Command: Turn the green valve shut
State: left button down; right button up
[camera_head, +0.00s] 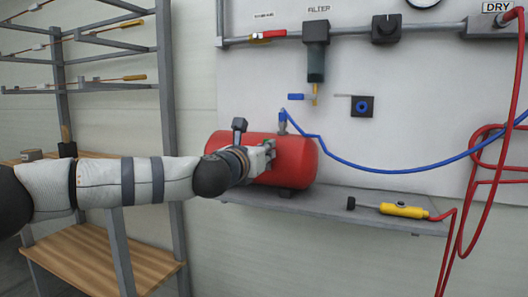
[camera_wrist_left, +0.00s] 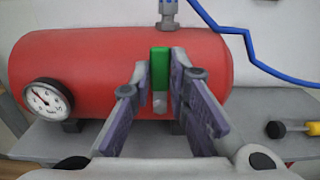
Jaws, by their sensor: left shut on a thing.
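The green valve (camera_wrist_left: 160,68) shows in the left wrist view in front of the red tank (camera_wrist_left: 75,65), with a small metal piece at its lower end. Its green handle looks upright in that view. My left gripper (camera_wrist_left: 161,80) has a finger on each side of the valve and is shut on it. My right gripper is not in view.
The tank rests on a grey shelf (camera_head: 340,208) with a yellow-handled tool (camera_head: 403,210) to its right. A blue hose (camera_head: 390,168) runs from the tank's top. A round gauge (camera_wrist_left: 48,99) is on the tank. Red hoses hang right; a rack (camera_head: 60,130) stands left.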

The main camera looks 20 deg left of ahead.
pick_arm(q)
jog(key=shift+r, duration=0.1)
jog(key=c, duration=1.5)
grip_release()
jog(key=shift+c, duration=0.2)
jog(key=shift+s, duration=0.15)
jog(key=s, duration=1.1)
jog(key=shift+s+a, duration=0.25)
jog(key=shift+s, duration=0.15)
